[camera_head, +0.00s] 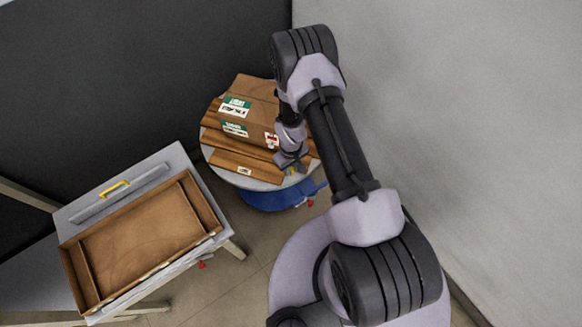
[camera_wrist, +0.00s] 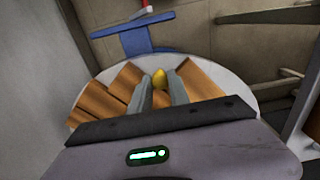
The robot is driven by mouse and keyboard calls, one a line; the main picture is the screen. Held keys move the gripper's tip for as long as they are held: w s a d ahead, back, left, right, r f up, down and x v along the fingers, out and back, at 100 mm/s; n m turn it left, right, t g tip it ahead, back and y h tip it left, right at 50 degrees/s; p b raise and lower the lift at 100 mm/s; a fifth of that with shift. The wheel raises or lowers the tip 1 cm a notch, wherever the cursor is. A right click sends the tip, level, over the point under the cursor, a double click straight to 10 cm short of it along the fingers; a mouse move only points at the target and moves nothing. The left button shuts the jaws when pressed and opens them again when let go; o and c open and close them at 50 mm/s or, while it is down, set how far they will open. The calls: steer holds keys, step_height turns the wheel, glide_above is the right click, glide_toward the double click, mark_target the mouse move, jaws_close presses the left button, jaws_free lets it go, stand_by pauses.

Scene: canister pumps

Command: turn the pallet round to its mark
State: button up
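The pallet (camera_head: 238,164), made of brown wooden slats, lies on a round light-grey turntable top (camera_head: 207,151) and carries a brown carton (camera_head: 250,100) with green-and-white labels. Its slats also show in the wrist view (camera_wrist: 98,103). My gripper (camera_head: 291,167) is low over the pallet's near right edge, pointing down. In the wrist view my gripper's (camera_wrist: 161,84) two grey fingers are apart, one either side of a small yellow piece (camera_wrist: 159,78). I cannot tell whether they touch it. My arm and gripper hide the right part of the pallet. No mark is clearly visible.
A blue base (camera_head: 270,198) with a small red part stands under the turntable. At the left, a grey table (camera_head: 180,160) holds an open shallow brown tray (camera_head: 185,257) and a panel with a yellow handle (camera_head: 115,188). Grey walls stand close behind and at right.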

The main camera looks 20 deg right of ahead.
jaws_close()
stand_by(1.0)
steer(key=shift+d, duration=0.15)
